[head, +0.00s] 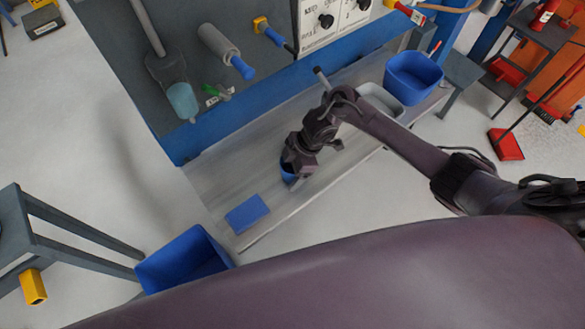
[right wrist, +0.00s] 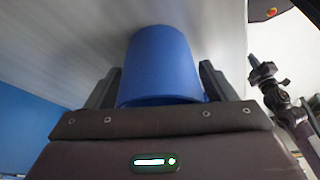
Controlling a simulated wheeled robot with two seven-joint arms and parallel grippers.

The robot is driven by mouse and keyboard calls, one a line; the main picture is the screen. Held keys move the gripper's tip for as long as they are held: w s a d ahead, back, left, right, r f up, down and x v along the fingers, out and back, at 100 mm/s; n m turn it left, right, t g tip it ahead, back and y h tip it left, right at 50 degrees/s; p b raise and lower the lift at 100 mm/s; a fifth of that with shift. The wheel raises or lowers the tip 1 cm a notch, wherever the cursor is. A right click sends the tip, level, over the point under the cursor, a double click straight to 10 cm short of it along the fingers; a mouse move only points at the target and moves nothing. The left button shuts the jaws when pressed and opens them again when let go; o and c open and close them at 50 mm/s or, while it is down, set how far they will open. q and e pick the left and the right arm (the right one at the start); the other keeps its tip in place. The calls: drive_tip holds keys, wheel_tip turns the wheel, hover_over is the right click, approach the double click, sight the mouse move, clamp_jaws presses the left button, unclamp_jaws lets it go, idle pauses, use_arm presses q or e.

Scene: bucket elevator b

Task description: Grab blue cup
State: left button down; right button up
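A blue cup (right wrist: 160,65) stands on the bench surface between the two fingers of my right gripper (right wrist: 160,85). In the right wrist view a finger is on each side of the cup, very close to it. Narrow gaps seem to show near the cup's wide end, so the gripper looks open around it; contact is hard to judge. In the head view my right gripper (head: 296,165) is low over the bench and hides most of the cup (head: 288,170). My left gripper is not in view.
A flat blue block (head: 247,214) lies on the grey bench (head: 213,180), left of the gripper. A blue bin (head: 185,260) is at lower left. Another blue bin (head: 414,78) and a grey tray (head: 381,102) are at right. The panel with handles (head: 217,45) rises behind.

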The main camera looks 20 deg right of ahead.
drive_tip(key=c, duration=0.7)
drive_tip(key=shift+c, duration=0.2)
